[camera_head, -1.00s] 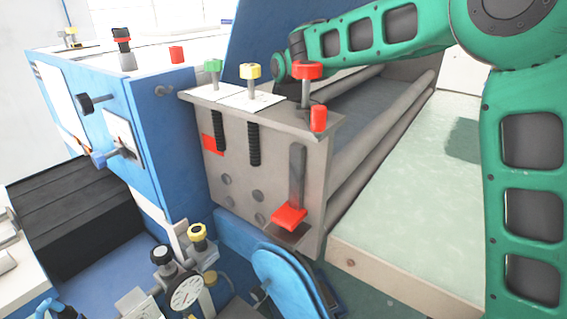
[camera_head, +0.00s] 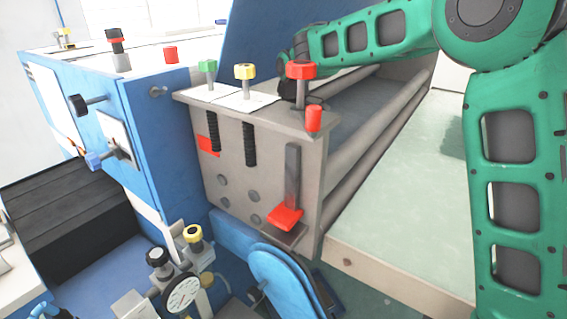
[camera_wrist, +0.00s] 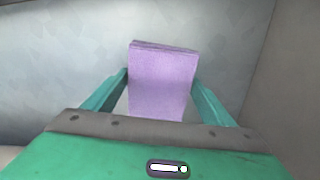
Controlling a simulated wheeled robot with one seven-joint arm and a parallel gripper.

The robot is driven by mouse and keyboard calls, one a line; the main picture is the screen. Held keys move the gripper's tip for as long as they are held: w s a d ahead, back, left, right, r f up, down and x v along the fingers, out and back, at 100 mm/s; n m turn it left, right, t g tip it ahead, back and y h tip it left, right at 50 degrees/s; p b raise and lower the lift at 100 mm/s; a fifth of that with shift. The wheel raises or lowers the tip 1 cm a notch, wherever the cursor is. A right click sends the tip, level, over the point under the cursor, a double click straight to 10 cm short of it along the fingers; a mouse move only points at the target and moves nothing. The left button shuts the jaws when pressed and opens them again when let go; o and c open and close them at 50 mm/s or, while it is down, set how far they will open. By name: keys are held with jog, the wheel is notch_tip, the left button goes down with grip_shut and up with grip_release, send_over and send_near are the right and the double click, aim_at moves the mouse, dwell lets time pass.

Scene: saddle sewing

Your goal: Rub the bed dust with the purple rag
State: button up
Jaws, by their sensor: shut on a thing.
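The purple rag (camera_wrist: 162,90) is a folded block in the wrist view. My gripper (camera_wrist: 160,76) is shut on it, with a teal finger on each side. A smooth blue-grey surface (camera_wrist: 60,60) lies behind the rag; I cannot tell whether the rag touches it. In the head view the machine bed (camera_head: 350,112) is a blue-grey trough beside long grey rails. My green arm reaches over it from the right. My gripper and the rag are hidden there, behind the red knob and end plate. I cannot make out distinct dust.
A blue cabinet (camera_head: 160,125) is at left. A pale green tabletop (camera_head: 410,190) lies to the right, under my arm.

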jog(key=shift+w+d+f, duration=0.1)
jog(key=shift+w+d, duration=0.75)
jog(key=shift+w, duration=0.2)
jog(key=shift+w+d+f, duration=0.1)
jog(key=shift+w+d, duration=0.7)
jog(key=shift+w, duration=0.25)
jog(key=shift+w+d+r, duration=0.1)
jog(key=shift+w+d, duration=0.85)
jog(key=shift+w, duration=0.3)
jog(key=shift+w+d, duration=0.95)
jog(key=shift+w, duration=0.25)
